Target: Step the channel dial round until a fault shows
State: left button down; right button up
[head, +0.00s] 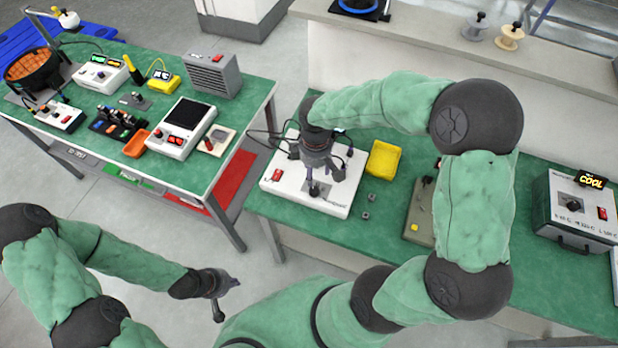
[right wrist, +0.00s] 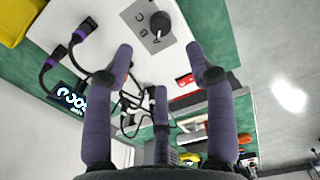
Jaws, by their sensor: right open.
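The white instrument box (head: 290,195) stands on the right-hand green bench. Its front has a grey plate with a dark dial (head: 314,188); the dial (right wrist: 160,22) also shows in the right wrist view, with letters B and C beside it. My right gripper (head: 319,172) is over the box, close behind the dial in the picture. Its fingers (right wrist: 160,58) are spread with nothing between them, and the dial appears beyond the tips. A dark display (right wrist: 72,98) has lit characters that I cannot read clearly. My left gripper (head: 225,298) is empty, fingers apart, in front of the benches.
A yellow bin (head: 384,158) stands right of the box, with small nuts (head: 368,198) nearby. A red rocker switch (head: 276,175) is on the box. Farther right is a grey unit (head: 575,210) with a display reading COOL. Another green bench (head: 80,140) at left holds several instruments.

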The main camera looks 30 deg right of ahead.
aim_at(314, 190)
notch_tip(314, 190, down, 10)
jog(key=shift+f+b, duration=0.15)
jog(key=shift+b, duration=1.1)
grip_shut()
